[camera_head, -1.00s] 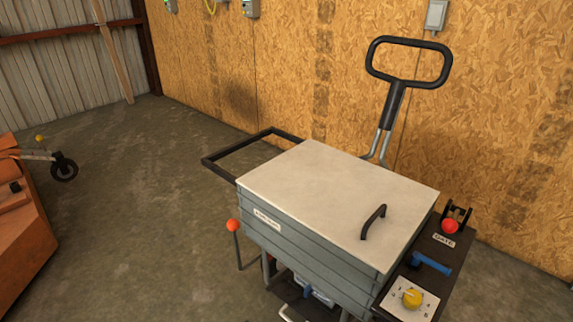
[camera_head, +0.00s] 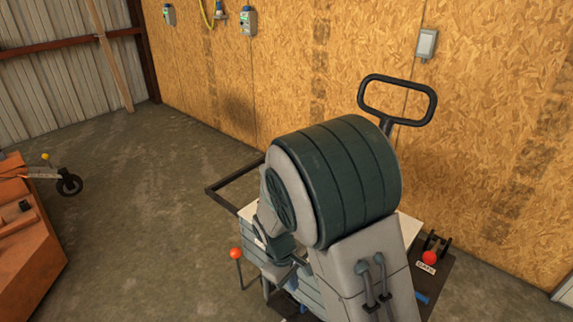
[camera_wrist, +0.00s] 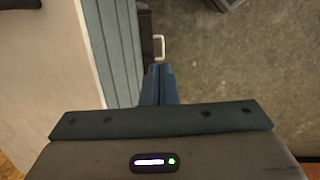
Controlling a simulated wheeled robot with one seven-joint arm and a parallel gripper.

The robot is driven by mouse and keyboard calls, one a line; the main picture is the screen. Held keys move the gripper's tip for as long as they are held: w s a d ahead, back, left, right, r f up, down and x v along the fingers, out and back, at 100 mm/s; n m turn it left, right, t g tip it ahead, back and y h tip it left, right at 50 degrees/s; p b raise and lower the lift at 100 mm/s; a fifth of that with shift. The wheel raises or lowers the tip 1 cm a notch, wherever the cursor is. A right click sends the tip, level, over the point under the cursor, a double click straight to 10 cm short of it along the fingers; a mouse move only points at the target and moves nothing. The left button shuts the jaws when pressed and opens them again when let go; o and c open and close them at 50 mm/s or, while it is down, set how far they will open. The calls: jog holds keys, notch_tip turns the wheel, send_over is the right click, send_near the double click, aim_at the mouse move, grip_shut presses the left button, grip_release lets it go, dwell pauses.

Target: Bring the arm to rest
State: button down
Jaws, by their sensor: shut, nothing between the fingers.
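My gripper (camera_wrist: 159,70) shows in the wrist view with its blue fingers together and nothing between them. It is over the side of a grey slatted machine (camera_wrist: 113,50), whose pale lid (camera_wrist: 60,60) lies to the left. In the head view my arm (camera_head: 340,190) fills the middle of the picture, bent in front of the machine. It hides most of the pale lid and part of the slatted side. I cannot clearly make out the gripper's fingers in the head view.
The machine has a black loop handle (camera_head: 398,100), a frame bar (camera_head: 222,199), an orange-red knob (camera_head: 236,253) and a red ball lever (camera_head: 429,257). An orange machine (camera_head: 30,230) stands at the left. Concrete floor (camera_head: 140,220) is clear between them. A chipboard wall (camera_head: 290,70) stands behind.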

jog(key=s+d+r+m+t+p, duration=0.1)
jog(key=s+d+r+m+p, duration=0.2)
jog(key=r, duration=0.7)
jog(key=s+d+r+m+t+y+p, duration=0.1)
jog(key=s+d+r+m+p, duration=0.2)
jog(key=r, duration=0.7)
jog(key=s+d+r+m+y+p, duration=0.1)
jog(key=s+d+r+m+p, duration=0.3)
jog(key=r, duration=0.7)
jog(key=s+d+p, duration=0.1)
jog(key=s+d, duration=0.1)
jog(key=d, duration=0.1)
jog(key=shift+s+d+t+p, duration=0.3)
jog(key=shift+s+t+p, duration=0.05)
jog(key=shift+t, duration=0.05)
jog(key=shift+a, duration=0.15)
